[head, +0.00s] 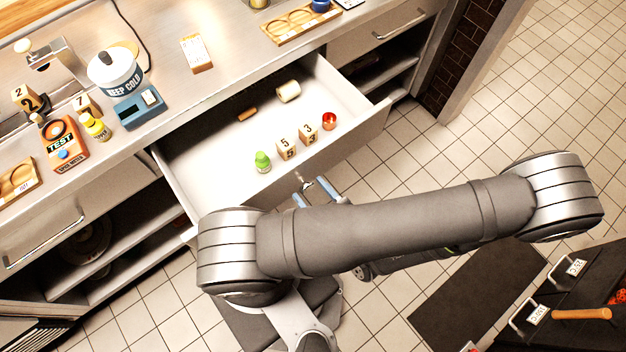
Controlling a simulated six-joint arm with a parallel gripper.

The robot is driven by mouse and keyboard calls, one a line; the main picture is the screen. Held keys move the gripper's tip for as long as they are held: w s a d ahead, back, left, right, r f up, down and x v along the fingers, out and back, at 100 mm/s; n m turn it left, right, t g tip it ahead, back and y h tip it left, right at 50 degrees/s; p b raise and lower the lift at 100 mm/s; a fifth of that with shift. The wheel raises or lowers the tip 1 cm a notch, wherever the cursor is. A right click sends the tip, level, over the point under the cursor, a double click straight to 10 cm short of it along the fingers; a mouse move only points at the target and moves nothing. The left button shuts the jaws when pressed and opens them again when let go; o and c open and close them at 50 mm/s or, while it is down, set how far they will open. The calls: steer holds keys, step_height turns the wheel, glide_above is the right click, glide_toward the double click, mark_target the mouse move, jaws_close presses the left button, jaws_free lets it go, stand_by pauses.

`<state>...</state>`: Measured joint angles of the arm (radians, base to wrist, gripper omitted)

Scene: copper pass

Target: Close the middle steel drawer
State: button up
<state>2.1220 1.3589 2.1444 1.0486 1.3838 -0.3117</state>
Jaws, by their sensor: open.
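The middle steel drawer (200,153) is pulled well out from under the steel counter.
Closed drawers with bar handles flank it, the left handle (45,240) and right handle (400,25). The counter holds a "KEEP COLD" pot (118,75), a "TEST" box (62,142) and a wooden tray (300,20). A dark cabinet (570,300) stands lower right. Tiled floor shows between.

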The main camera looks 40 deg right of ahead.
steer(key=shift+c, duration=0.3)
jaws_close()
steer(key=shift+w, duration=0.1)
glide_above(254, 130)
steer(key=shift+d, duration=0.1)
stand_by(0.9)
steer(key=shift+o, duration=0.3)
jaws_free()
steer(key=shift+s, duration=8.65)
